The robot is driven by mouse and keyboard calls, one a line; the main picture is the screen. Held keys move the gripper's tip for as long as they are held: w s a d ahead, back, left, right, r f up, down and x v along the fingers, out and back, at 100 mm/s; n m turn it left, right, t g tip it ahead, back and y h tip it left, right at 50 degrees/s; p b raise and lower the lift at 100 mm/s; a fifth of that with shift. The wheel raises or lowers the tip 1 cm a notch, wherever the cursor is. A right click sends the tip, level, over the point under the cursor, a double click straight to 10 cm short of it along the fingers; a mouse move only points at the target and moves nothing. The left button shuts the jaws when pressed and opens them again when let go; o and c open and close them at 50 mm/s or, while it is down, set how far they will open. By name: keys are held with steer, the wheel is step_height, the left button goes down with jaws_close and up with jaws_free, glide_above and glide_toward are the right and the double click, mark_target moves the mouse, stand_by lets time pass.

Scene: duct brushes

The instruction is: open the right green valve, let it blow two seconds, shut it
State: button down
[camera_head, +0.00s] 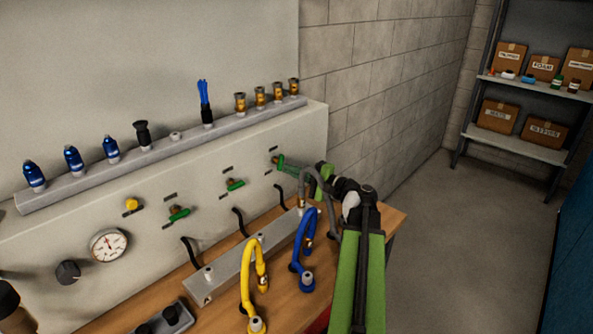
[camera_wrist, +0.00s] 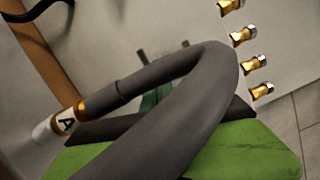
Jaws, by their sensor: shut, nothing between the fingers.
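The right green valve (camera_head: 275,159) is on the sloped panel, at the right end of the row of green valves. My gripper (camera_head: 292,163) is right at it, shut with nothing held. The gripper tip overlaps the valve, so I cannot tell whether they touch or how the handle is turned. In the wrist view, a dark green part (camera_wrist: 155,98) shows behind a thick grey hose; the hose hides most of the fingertip area.
The grey hose (camera_wrist: 185,75), with an end marked A, arches close before the wrist camera. Two other green valves (camera_head: 235,184) (camera_head: 179,213) and a gauge (camera_head: 109,245) are to the left. Yellow (camera_head: 247,285) and blue (camera_head: 297,250) hoses stand on the bench front.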

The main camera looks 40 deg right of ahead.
steer(key=shift+w+a, duration=0.2)
steer(key=shift+a, duration=0.1)
stand_by(0.4)
